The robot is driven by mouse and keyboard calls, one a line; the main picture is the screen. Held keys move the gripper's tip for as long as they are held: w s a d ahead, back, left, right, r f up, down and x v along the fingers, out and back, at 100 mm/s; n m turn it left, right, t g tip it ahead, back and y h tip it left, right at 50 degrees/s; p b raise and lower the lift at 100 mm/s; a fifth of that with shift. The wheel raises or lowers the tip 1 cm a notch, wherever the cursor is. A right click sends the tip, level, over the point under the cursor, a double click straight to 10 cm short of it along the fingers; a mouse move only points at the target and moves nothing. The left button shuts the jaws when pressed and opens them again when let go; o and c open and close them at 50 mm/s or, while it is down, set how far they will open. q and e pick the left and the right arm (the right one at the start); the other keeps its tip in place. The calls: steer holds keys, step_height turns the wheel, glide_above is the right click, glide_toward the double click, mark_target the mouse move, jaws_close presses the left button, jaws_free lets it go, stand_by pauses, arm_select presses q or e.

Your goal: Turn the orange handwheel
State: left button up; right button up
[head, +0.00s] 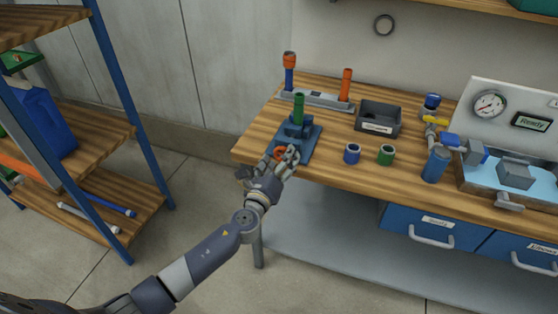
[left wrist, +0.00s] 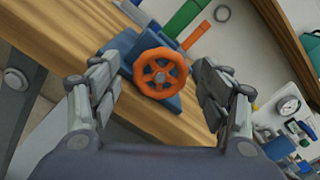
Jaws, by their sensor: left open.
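The orange handwheel (left wrist: 160,73) is a spoked ring on the front of a blue fixture (head: 298,138) near the table's left front corner. In the head view the handwheel (head: 280,152) is partly hidden by my left gripper (head: 271,163). In the left wrist view my left gripper (left wrist: 152,100) is open, one finger on each side of the handwheel, with gaps between. The handwheel appears ahead of the fingers, not gripped. A green tube (head: 299,108) stands upright in the blue fixture. My right gripper is not in view.
On the wooden table (head: 330,170) are a grey rack (head: 318,101) with an orange-capped blue tube and an orange tube, a dark bin (head: 378,118), a blue ring (head: 352,153) and a green ring (head: 386,155). Valve plumbing and a gauge (head: 490,104) stand right. A shelf (head: 100,135) stands left.

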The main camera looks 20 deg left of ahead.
arm_select(q)
steer(key=s, duration=1.2)
steer(key=shift+a, duration=0.2)
steer(key=shift+f, duration=0.15)
steer(key=s+a+f+n+g+y, duration=0.1)
steer(key=s+a+f+n+g, duration=0.2)
steer(key=f, duration=0.8)
steer(key=s+a+f+n+g, duration=0.1)
steer(key=s+f+n+g, duration=0.3)
steer(key=f, duration=0.7)
steer(key=s+a+f+n+g+y, duration=0.15)
steer(key=s+f+n, duration=0.25)
steer(key=f, duration=0.6)
steer(key=s+d+f+n+g+h, duration=0.1)
steer(key=s+f+n+g, duration=0.3)
steer(key=s, duration=1.3)
steer(key=s+d+f+n+g+h, duration=0.1)
steer(key=s+f+n+g, duration=0.3)
steer(key=s+f+n, duration=0.7)
steer(key=s+f, duration=0.5)
steer(key=s, duration=0.2)
steer(key=shift+s+d+f, duration=0.2)
steer(key=shift+d, duration=0.1)
